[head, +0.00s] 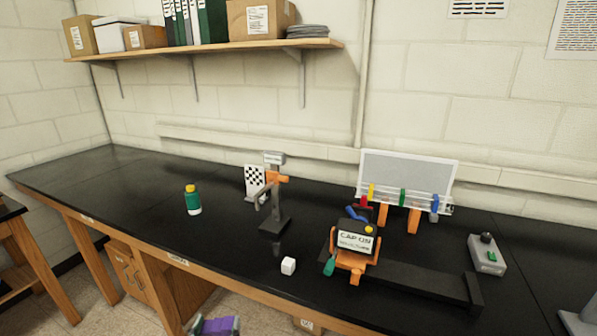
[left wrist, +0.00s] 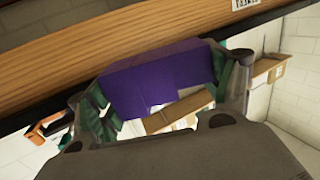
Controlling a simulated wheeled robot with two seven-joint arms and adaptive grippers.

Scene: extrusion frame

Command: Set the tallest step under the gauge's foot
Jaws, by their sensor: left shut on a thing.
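My left gripper (head: 216,325) shows at the bottom edge of the head view, below the front edge of the bench. It is shut on a purple block (head: 218,326). In the left wrist view the purple block (left wrist: 155,78) sits between the green finger pads, close to the wooden bench edge. A dark stand (head: 275,215) with an orange clamp and a small display on top is on the bench; it looks like the gauge. I cannot make out its foot clearly. No other steps are identifiable. My right gripper is not in view.
A green bottle (head: 193,200) stands left of the stand. An orange fixture with a sign (head: 355,241), a clear rack (head: 405,200) and a grey control box (head: 487,255) are at right. The bench's left part is clear.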

